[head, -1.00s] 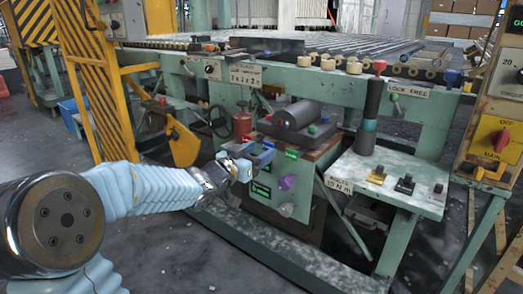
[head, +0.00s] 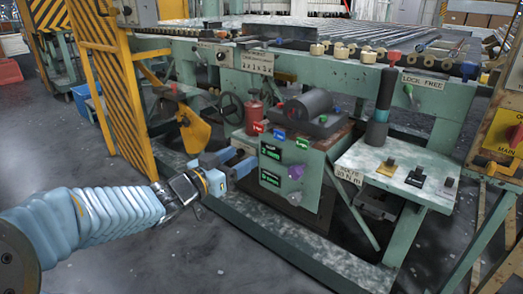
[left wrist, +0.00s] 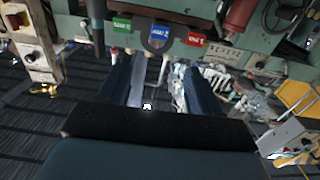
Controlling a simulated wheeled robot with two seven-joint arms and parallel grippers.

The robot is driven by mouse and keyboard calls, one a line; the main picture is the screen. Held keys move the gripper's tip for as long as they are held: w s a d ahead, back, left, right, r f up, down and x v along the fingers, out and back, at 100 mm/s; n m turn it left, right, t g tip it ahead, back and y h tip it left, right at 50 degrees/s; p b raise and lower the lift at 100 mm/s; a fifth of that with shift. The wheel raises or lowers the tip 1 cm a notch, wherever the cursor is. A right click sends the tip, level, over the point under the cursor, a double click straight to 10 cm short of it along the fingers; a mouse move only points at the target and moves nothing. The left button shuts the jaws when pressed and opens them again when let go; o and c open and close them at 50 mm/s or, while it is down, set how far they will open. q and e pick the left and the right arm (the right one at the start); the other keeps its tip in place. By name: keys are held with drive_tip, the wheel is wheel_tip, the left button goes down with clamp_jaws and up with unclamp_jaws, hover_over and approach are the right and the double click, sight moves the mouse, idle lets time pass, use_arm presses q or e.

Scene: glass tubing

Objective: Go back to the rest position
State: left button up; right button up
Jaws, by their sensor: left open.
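My left gripper (head: 238,162) has blue fingers and reaches in from the left in the head view. It is open and nothing shows between its fingers. It is just left of the green control box (head: 268,194), its tips near the box's left edge; I cannot tell the exact gap. In the left wrist view the two fingers (left wrist: 157,78) stand apart, with floor and machine parts seen beyond them. My right gripper is not in view.
The box carries a red cylinder (head: 254,117), a dark roller (head: 308,104) and a purple knob (head: 295,172). A shelf (head: 355,158) with small switches and a dark post (head: 383,105) stand right. A yellow striped frame (head: 101,77) stands left. Floor (head: 130,250) below the arm looks clear.

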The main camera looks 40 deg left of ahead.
use_arm(q)
drive_tip(key=w+d+f+n+g+p, duration=0.15)
drive_tip(key=d+f, duration=0.25)
drive_tip(key=f, duration=0.4)
drive_tip(key=w+d+f+g+h, duration=0.1)
drive_tip(key=w+d+f+g, duration=0.2)
drive_tip(key=f, duration=0.5)
drive_tip(key=w+d+f+n+g+p, duration=0.1)
drive_tip(key=w+d+f+g, duration=0.25)
drive_tip(key=f, duration=0.45)
drive_tip(key=s+d+f+g+h+p, duration=0.2)
drive_tip(key=s+d+f+g, duration=0.7)
drive_tip(key=s+d+f, duration=0.8)
wheel_tip(320, 180, down, 4)
drive_tip(key=shift+s+d+f, duration=0.1)
drive_tip(key=shift+s+d, duration=0.05)
drive_tip(key=shift+s, duration=0.9)
drive_tip(key=shift+w, duration=0.1)
